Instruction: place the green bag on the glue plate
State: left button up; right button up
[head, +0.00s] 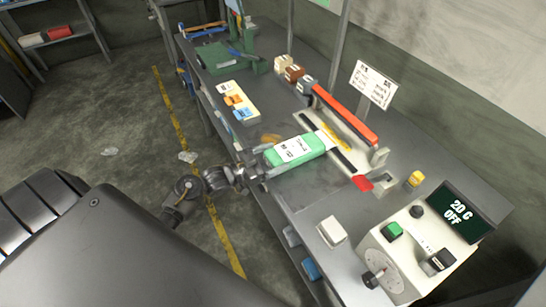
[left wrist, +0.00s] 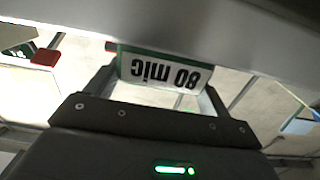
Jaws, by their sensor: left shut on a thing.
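The green bag (head: 312,144) has a white printed label and is held out over the grey bench, its far end close to a pale device with a black strip (head: 345,163). My left gripper (head: 266,164) is shut on the bag's near end. In the left wrist view, the bag (left wrist: 165,72) sits between the fingers, its label reading "80 mic" upside down. I cannot tell for sure which thing is the glue plate; the pale device has a long red bar (head: 345,115) alongside. My right gripper is not in view.
A control box (head: 392,255) with a display reading "20 C OFF" (head: 460,217) stands at the bench's near right. A white block (head: 331,231) is near the front edge. Small blocks (head: 293,74) and a tray of coloured pieces (head: 237,100) lie farther back.

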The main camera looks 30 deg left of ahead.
pick_arm(q)
jog(key=o, duration=0.9)
jog(key=shift+f, duration=0.1)
jog(key=shift+o, duration=0.2)
jog(key=shift+r, duration=0.3)
jog(key=b+v, duration=0.2)
jog(key=v, duration=1)
jog(key=shift+b, duration=0.4)
jog(key=shift+f, duration=0.2)
